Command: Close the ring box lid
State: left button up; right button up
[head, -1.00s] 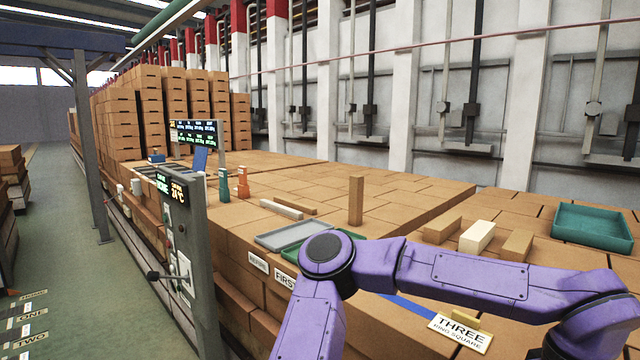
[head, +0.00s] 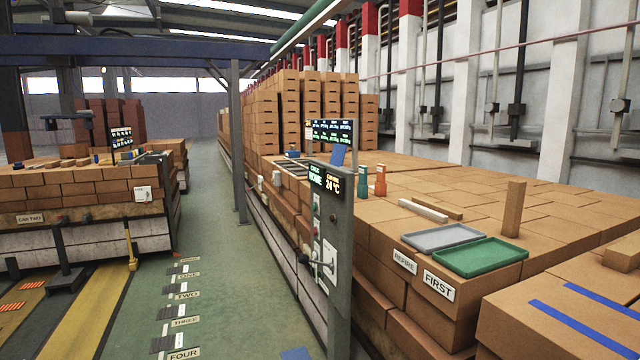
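I cannot make out a ring box or its lid in the head view. A small blue item (head: 292,154) lies far off on the brick stack, too small to tell what it is. Neither of my grippers is in view.
A long brick stack (head: 440,205) fills the right, bearing a grey tray (head: 443,238), a green tray (head: 480,257) and an upright brick (head: 513,208). A control post (head: 338,255) stands at its near edge. Green floor (head: 225,250) runs open towards another brick stack (head: 80,188) at left.

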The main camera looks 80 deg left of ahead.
aim_at(339, 151)
jog(key=u, duration=0.8)
jog(key=k, duration=1.05)
jog(key=u, duration=1.6)
jog(key=i, duration=0.75)
jog(key=u, duration=1.25)
jog(key=i, duration=1.8)
jog(key=z, duration=1)
jog(key=i, duration=0.6)
jog(key=u, duration=0.35)
jog(key=k, duration=1.15)
jog(key=u, duration=1.05)
jog(key=i, duration=0.65)
jog(key=z, duration=0.15)
